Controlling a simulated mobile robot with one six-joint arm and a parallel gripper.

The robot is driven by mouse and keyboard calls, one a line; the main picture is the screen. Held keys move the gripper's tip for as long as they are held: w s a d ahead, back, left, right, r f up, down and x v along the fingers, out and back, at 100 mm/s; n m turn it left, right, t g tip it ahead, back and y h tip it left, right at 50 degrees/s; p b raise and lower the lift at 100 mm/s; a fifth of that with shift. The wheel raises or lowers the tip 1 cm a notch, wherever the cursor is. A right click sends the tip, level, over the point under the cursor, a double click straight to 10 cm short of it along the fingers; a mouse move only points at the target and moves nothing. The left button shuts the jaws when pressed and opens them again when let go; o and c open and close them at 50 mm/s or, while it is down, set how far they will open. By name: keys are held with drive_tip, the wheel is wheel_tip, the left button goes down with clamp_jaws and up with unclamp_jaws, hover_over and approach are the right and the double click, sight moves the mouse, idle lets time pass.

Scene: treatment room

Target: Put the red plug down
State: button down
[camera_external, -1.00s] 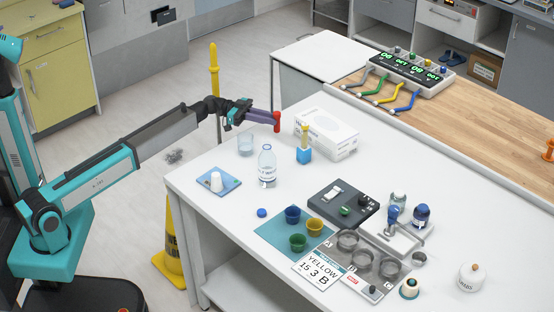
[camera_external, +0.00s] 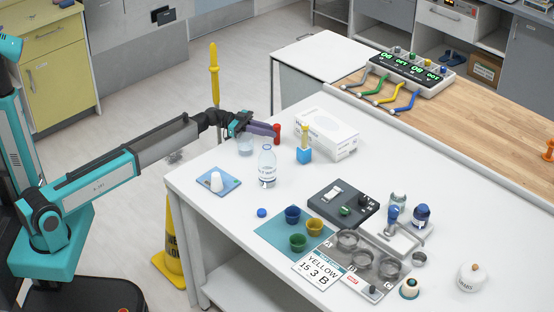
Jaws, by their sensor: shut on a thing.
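The red plug (camera_external: 277,133) is a small upright red piece at the tip of my gripper (camera_external: 272,130). My gripper has purple fingers and is shut on the plug. It is over the far left part of the white table (camera_external: 210,168), behind the clear bottle and left of the white box. The plug looks low over the table top; I cannot tell whether its lower end touches it.
Cups and a dark device (camera_external: 341,203) fill the table's middle.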

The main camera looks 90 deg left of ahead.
drive_tip(key=shift+f+b, duration=0.2)
drive_tip(key=shift+b, duration=0.1)
drive_tip(key=c, duration=1.7)
unclamp_jaws()
drive_tip(key=shift+o, duration=0.2)
drive_tip(key=shift+r+p, duration=0.3)
drive_tip(key=shift+p, duration=0.1)
drive_tip(key=b+v, duration=0.1)
drive_tip(key=v, duration=1.1)
drive_tip(key=shift+f, duration=0.15)
